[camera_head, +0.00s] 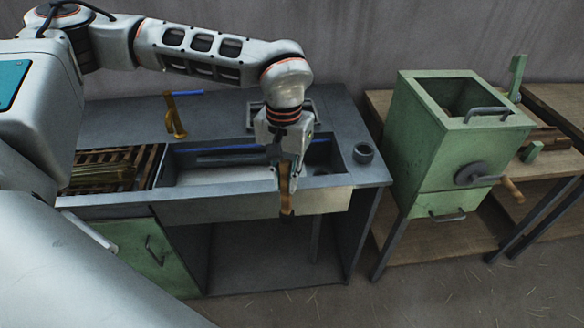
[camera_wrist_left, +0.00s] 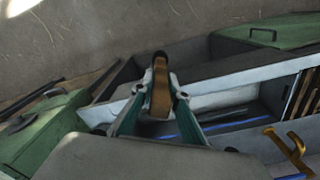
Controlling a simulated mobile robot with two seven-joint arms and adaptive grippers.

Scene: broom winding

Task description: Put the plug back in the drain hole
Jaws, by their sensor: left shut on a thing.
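My left gripper (camera_head: 288,166) is over the front right part of the sink basin (camera_head: 215,176), pointing down. It is shut on a long brown thing with a dark end, apparently the plug (camera_head: 286,196), which overlaps the basin's front wall in the head view. The plug (camera_wrist_left: 160,92) also shows between the two fingers of the left gripper (camera_wrist_left: 163,98) in the left wrist view. My right gripper is not in view.
A brass tap (camera_head: 175,116) stands behind the basin, with a slatted wooden rack (camera_head: 112,160) at left. A small dark cup (camera_head: 363,153) sits on the counter at right. A green box machine with a crank (camera_head: 440,150) stands farther right.

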